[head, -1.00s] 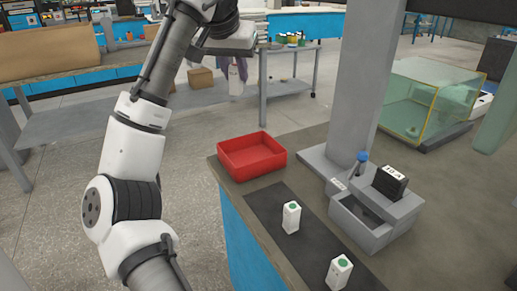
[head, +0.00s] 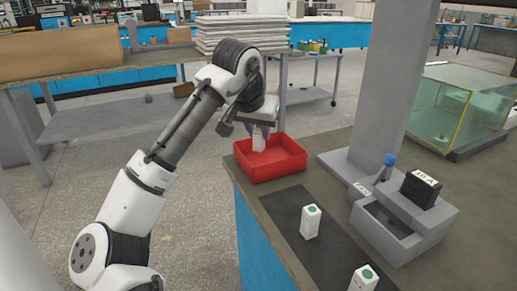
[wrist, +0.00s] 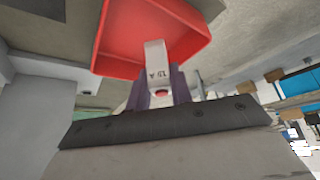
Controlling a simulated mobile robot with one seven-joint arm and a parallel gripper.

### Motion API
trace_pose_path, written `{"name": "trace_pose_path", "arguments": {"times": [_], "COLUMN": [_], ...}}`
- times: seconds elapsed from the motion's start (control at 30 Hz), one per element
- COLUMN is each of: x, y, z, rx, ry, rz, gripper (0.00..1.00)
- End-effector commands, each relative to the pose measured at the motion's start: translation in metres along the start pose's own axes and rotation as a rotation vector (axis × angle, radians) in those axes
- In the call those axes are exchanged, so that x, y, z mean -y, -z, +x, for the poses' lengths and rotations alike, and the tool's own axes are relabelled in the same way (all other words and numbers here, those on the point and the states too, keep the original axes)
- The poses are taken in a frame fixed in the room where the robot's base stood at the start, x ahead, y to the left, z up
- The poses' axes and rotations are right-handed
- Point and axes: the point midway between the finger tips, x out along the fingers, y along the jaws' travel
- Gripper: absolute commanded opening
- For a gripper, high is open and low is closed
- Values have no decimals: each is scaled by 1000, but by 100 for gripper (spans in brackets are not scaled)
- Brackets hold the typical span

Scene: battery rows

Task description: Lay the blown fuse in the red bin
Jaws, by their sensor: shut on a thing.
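The blown fuse (head: 258,142), a white block, is held upright below my gripper (head: 263,128) in the head view. In the wrist view the fuse (wrist: 156,62) shows a dark rating mark and a red spot, between the purplish fingers of my gripper (wrist: 160,95). The red bin (head: 277,174) is an open tray at the far left corner of the workbench. The fuse appears over the bin, its lower end near the rim level; I cannot tell whether it touches. The bin (wrist: 102,48) also shows behind the fuse in the wrist view.
Two white fuses with green spots, one nearer the bin (head: 310,222) and one at the bottom edge (head: 364,280), stand on a dark mat (head: 287,207). A grey holder (head: 400,248) with a black 16 A block (head: 420,190) and blue-knobbed lever (head: 388,162) stands right, by a grey post (head: 388,85).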

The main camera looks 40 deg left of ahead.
Motion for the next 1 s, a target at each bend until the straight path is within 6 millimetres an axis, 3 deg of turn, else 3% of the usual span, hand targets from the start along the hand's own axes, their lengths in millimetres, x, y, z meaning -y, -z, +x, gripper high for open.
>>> {"name": "trace_pose_path", "arguments": {"times": [0.3,0.67,0.7,0.8,0.87,1.0], "x": [0,0,0,0,0,0], "y": [-21,-22,-22,-22,-22,-22], "z": [35,39,39,39,39,39], "rx": [1,0,0,0,0,0], "ry": [1,-1,-1,0,0,0], "rz": [-1,0,0,0,0,0], "gripper": [0,0,23,36,43,43]}}
